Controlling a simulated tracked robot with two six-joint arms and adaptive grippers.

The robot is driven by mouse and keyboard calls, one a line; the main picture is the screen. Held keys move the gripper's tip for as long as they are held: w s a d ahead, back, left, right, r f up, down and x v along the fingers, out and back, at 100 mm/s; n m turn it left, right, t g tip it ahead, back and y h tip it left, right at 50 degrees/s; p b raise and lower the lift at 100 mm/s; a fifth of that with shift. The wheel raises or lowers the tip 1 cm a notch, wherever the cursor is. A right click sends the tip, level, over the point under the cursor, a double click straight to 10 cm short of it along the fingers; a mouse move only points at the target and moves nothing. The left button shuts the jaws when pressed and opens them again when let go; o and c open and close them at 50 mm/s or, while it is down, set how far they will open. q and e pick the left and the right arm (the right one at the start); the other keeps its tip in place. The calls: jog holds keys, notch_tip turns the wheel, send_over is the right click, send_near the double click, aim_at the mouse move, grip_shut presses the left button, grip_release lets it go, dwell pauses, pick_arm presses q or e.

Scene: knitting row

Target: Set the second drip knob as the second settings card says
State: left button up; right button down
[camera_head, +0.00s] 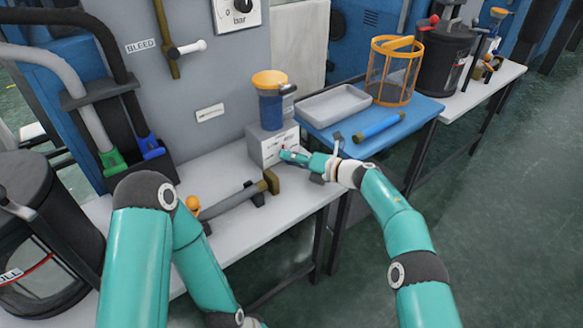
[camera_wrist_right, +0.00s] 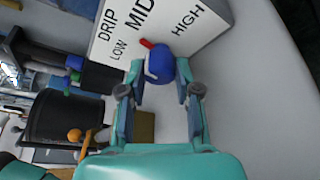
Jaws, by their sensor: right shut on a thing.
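The drip unit is a pale box (camera_head: 262,151) on the bench, with a blue cup and orange lid (camera_head: 270,80) on top. In the wrist view its white face (camera_wrist_right: 205,38) reads DRIP, LOW, MID and HIGH. The blue knob (camera_wrist_right: 161,65) has a red pointer (camera_wrist_right: 147,44) that points up-left, between LOW and MID. My right gripper (camera_head: 289,156) is at the front of the box. Its fingers are shut on the knob, one on each side, also in the wrist view (camera_wrist_right: 160,88). My left arm shows at the left, but its gripper is out of view. I cannot read any settings card.
A grey rod in brackets (camera_head: 238,203) lies on the bench left of the box. A dark drum (camera_head: 35,225) stands at far left. Floor is clear at right.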

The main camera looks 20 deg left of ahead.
jog(key=shift+w+d+f+m+y+b, duration=0.15)
jog(key=shift+m+y+b, duration=0.15)
jog(key=shift+m+b, duration=0.7)
jog(key=shift+b, duration=0.1)
jog(key=c, duration=0.8)
grip_release()
jog(key=shift+w, duration=0.1)
